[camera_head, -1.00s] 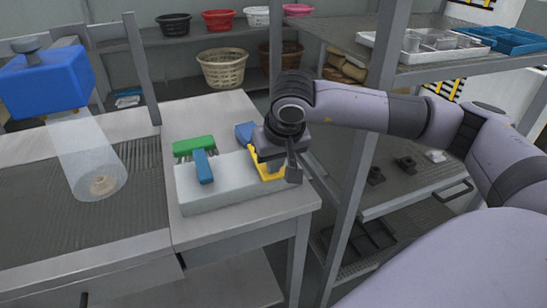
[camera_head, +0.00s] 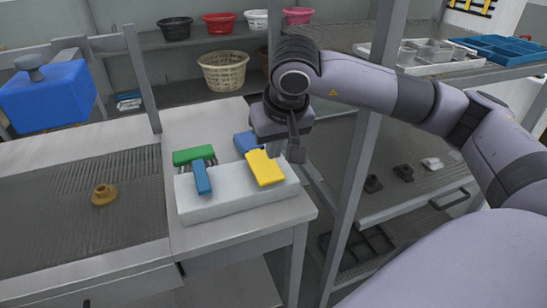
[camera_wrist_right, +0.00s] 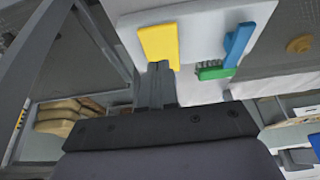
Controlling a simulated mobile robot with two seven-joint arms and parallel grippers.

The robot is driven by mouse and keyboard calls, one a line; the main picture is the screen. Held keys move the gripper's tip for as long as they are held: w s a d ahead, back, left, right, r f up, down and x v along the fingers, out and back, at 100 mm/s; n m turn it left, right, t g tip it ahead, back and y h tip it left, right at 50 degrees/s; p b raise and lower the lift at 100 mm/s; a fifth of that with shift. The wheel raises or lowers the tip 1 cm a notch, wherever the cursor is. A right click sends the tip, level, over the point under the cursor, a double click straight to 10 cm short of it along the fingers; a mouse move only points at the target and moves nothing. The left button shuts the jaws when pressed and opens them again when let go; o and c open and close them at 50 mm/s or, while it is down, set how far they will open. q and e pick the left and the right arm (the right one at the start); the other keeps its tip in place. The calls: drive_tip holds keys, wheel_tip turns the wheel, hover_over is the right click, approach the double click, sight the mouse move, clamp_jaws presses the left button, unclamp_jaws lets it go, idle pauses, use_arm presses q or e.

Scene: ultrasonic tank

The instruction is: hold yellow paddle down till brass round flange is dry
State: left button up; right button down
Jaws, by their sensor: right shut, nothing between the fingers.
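The brass round flange (camera_head: 104,195) sits on the ribbed drainboard at the left, under the blue blower box (camera_head: 45,98). No cone shows beneath the box. The flange also shows in the right wrist view (camera_wrist_right: 300,44). The yellow paddle (camera_head: 265,169) is tilted up on the right end of the pale control block (camera_head: 235,202); it also shows in the right wrist view (camera_wrist_right: 159,46). My right gripper (camera_head: 294,150) is shut and empty, just behind and above the paddle. Whether it touches the paddle I cannot tell. My left gripper is out of view.
A grey shelf post (camera_head: 357,180) stands right of the bench. Baskets (camera_head: 222,71) stand on the back shelf.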

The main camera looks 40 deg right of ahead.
drive_tip(key=v, duration=0.6)
drive_tip(key=shift+r, duration=0.4)
drive_tip(key=shift+s+a, duration=0.1)
drive_tip(key=shift+a, duration=0.05)
